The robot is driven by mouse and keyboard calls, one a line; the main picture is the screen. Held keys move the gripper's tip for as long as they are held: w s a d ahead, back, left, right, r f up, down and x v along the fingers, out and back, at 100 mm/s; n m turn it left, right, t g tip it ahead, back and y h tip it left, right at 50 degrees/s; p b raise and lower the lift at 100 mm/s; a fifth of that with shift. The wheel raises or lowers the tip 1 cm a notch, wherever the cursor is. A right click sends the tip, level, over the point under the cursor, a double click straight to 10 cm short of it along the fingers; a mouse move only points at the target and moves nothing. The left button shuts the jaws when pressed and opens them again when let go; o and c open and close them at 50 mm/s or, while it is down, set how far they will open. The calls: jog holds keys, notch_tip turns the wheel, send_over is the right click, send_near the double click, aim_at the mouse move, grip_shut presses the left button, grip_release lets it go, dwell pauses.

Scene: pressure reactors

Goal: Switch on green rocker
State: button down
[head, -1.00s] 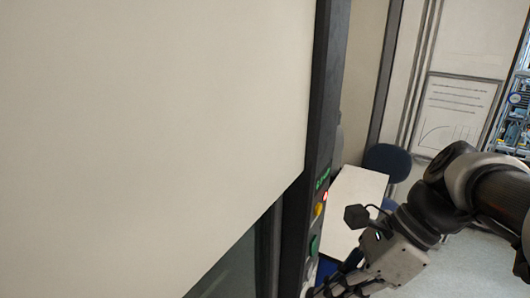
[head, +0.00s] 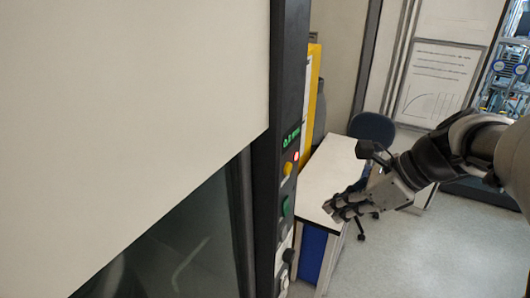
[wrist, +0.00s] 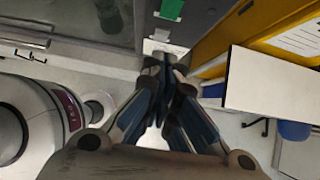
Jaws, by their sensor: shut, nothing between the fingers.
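The green rocker (head: 286,206) sits on the narrow dark control strip (head: 268,185) of the tall cabinet, below a yellow button and a red light. In the wrist view a green square (wrist: 172,9), which looks like the rocker, shows at the top just beyond my fingertips. My gripper (head: 334,211) is to the right of the strip in the head view, with a visible gap between them, at about the rocker's height in the picture. Its fingers (wrist: 168,62) are together and empty in the wrist view. I cannot tell the rocker's switch position.
A yellow button (head: 287,169), red light (head: 296,157) and green display (head: 291,138) sit above the rocker. A white-topped desk (head: 325,170) stands behind the strip, with a blue chair (head: 371,127) beyond. A yellow panel (head: 319,92) stands behind the strip. Floor is open at right.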

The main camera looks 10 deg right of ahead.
aim_at(286, 206)
jog(key=w+a+f, duration=0.4)
jog(key=a+f, duration=0.1)
jog(key=shift+w+a, duration=0.25)
jog(key=shift+a, duration=0.15)
jog(key=shift+f, duration=0.1)
jog(key=shift+w+a+f, duration=0.15)
jog(key=shift+w+a, duration=0.05)
jog(key=shift+a, duration=0.1)
jog(key=shift+p, duration=0.3)
